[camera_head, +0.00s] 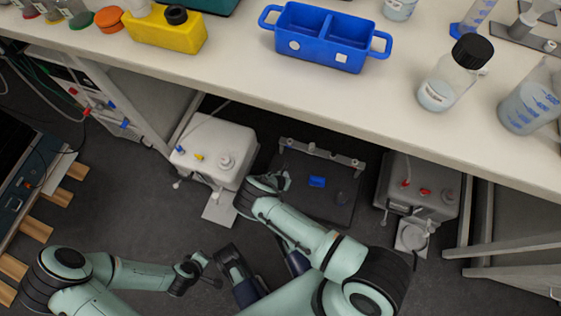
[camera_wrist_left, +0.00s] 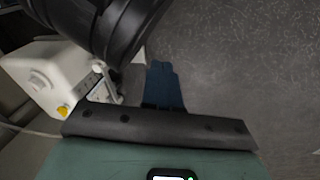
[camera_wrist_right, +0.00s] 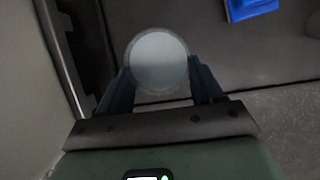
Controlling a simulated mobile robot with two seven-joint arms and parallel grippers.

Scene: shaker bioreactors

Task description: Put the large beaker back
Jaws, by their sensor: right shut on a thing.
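A round, pale, glassy vessel (camera_wrist_right: 158,62), by its look a beaker seen end-on, sits between the fingers of my right gripper (camera_wrist_right: 158,88) in the right wrist view. The right gripper is shut on it. In the head view my right arm reaches below the bench, and its gripper (camera_head: 268,183) is between the left white machine and the dark plate; the vessel is not clear there. A large graduated beaker (camera_head: 530,105) stands on the bench at the right. My left gripper (camera_wrist_left: 164,85) is shut and empty over the dark floor, beside a white machine.
The white bench (camera_head: 420,135) has its front edge above my arms. On it are a blue two-part tray (camera_head: 327,60), a yellow container (camera_head: 170,35) and a black-capped bottle (camera_head: 450,85). Below are two pump-like machines (camera_head: 215,145) (camera_head: 425,185) and a dark plate (camera_head: 335,205) with a blue piece.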

